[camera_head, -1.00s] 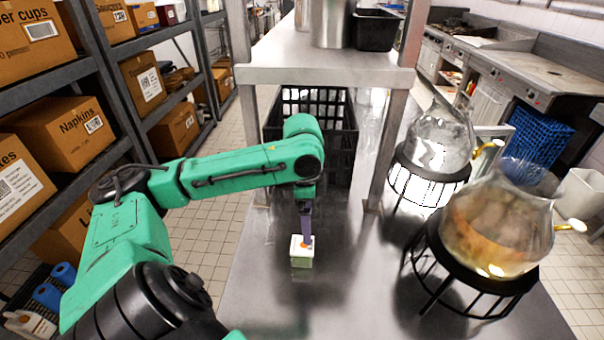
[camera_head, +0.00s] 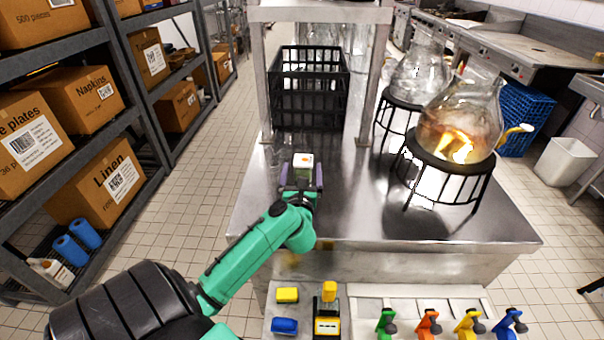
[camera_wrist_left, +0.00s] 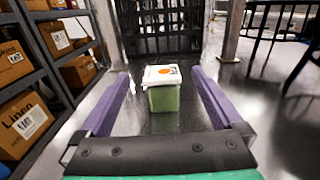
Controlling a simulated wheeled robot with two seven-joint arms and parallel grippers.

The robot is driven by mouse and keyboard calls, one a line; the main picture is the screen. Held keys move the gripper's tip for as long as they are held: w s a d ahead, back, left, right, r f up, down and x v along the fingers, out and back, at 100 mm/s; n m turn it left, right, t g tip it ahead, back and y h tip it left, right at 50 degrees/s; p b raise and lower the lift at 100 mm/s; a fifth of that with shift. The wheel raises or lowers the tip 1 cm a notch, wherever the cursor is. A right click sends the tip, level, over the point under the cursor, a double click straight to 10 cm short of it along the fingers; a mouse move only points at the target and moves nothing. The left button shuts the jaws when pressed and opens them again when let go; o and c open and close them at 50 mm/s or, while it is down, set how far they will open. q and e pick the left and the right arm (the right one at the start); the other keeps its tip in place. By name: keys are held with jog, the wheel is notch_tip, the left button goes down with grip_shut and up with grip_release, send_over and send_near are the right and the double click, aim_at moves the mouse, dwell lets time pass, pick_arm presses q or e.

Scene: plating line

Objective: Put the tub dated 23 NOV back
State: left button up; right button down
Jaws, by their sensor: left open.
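A small tub (camera_head: 303,161) with a white lid and a green body stands upright on the steel counter (camera_head: 350,205). It also shows in the left wrist view (camera_wrist_left: 164,97), with an orange mark on the lid; no date can be read. My left gripper (camera_head: 301,179) is open, with its purple fingers low at the near side of the tub. In the wrist view the fingers (camera_wrist_left: 160,95) lie on the left and right of the tub with gaps on both sides. My right gripper is not in view.
A black crate (camera_head: 308,88) stands behind the tub, beneath the raised shelf (camera_head: 320,12). Glass vessels on black stands, one orange-lit (camera_head: 460,120), occupy the counter's right. Coloured tools (camera_head: 430,322) and small blocks line the front. Bare counter surrounds the tub.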

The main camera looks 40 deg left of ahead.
aim_at(303, 172)
pick_arm(q)
jog(key=f, duration=0.3)
jog(key=f+b, duration=0.1)
jog(key=f, duration=0.1)
jog(key=shift+w+a+f, duration=0.2)
jog(key=shift+w+f, duration=0.05)
jog(key=shift+w, duration=0.05)
jog(key=shift+w+a+r+p, duration=0.2)
jog(key=shift+w+r+p, duration=0.1)
jog(key=shift+r, duration=0.1)
jog(key=shift+w+a+r, duration=0.1)
jog(key=shift+w+a, duration=0.05)
jog(key=shift+w, duration=0.05)
jog(key=x, duration=0.6)
jog(key=shift+w+f, duration=0.1)
jog(key=shift+f, duration=0.15)
jog(key=shift+r, duration=0.1)
jog(key=c, duration=0.4)
grip_shut()
